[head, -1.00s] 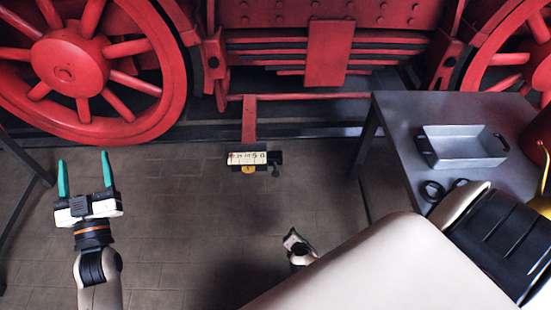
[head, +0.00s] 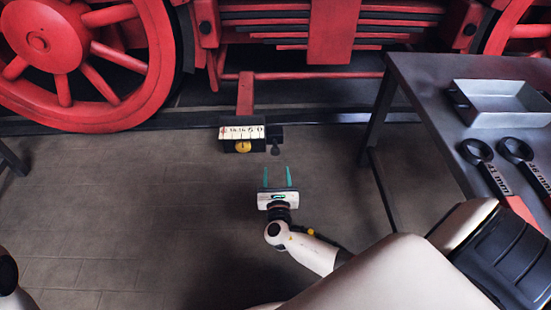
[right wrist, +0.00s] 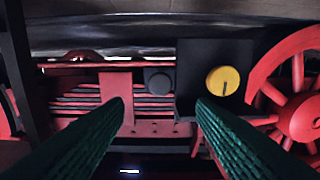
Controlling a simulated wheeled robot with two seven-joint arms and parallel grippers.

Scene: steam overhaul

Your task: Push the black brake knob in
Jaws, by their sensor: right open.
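The black brake knob (head: 275,150) sticks out of a small dark block at the right end of a black box (head: 228,146) with a white scale on top. In the right wrist view the round black knob (right wrist: 158,80) faces the camera, left of a yellow dial (right wrist: 223,81). My right gripper (head: 277,168) is open and empty, in front of the knob and apart from it in the head view. In the wrist view its green fingers (right wrist: 159,105) spread wide, with the knob between and above their tips. My left gripper is out of view.
A grey table (head: 425,103) stands at the right with a metal tray (head: 503,121) and two ring-ended tools (head: 477,152). Red wheels (head: 62,55) and the red undercarriage stand behind the box. The floor (head: 120,210) left of my right arm is clear.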

